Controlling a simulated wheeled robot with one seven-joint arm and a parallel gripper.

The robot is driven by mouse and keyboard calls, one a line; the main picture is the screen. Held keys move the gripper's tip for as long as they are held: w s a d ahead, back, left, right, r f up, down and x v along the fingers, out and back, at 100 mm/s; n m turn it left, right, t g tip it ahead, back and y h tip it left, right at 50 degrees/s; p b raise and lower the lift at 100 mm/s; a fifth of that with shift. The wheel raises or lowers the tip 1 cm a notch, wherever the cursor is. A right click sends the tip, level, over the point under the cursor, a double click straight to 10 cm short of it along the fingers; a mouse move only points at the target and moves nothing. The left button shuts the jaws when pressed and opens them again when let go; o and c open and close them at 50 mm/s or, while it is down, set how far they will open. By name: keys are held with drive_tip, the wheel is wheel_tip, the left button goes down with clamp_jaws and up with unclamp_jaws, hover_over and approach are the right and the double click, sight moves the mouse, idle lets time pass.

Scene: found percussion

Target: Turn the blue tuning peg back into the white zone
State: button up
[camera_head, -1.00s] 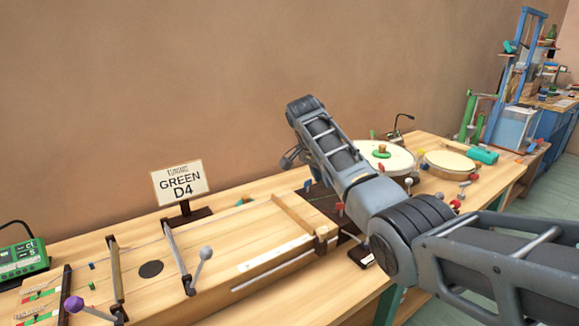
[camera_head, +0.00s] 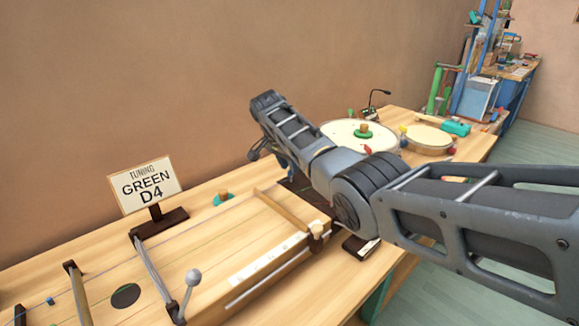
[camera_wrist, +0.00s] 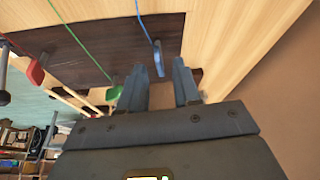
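The blue tuning peg (camera_wrist: 157,57) shows in the wrist view at the end of a blue string, on a dark brown board (camera_wrist: 95,55). My gripper (camera_wrist: 161,67) is open, with its two fingertips just short of the peg and one to either side; I see no clear contact. A green peg (camera_wrist: 115,92) is beside the left finger, and a red peg (camera_wrist: 37,73) is further left. In the head view my arm hides most of the peg area and the gripper; a bit of blue (camera_head: 282,161) shows beside the arm. I cannot make out a white zone at the peg.
The wooden stringed instrument (camera_head: 215,245) fills the table's left part, with a grey ball-topped lever (camera_head: 193,277). A sign reading "TUNING GREEN D4" (camera_head: 147,185) stands behind it. Drums (camera_head: 340,131) stand to the right. The wall is close behind the table.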

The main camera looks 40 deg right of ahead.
drive_tip(key=shift+d+f, duration=0.3)
drive_tip(key=shift+f, duration=0.35)
clamp_jaws()
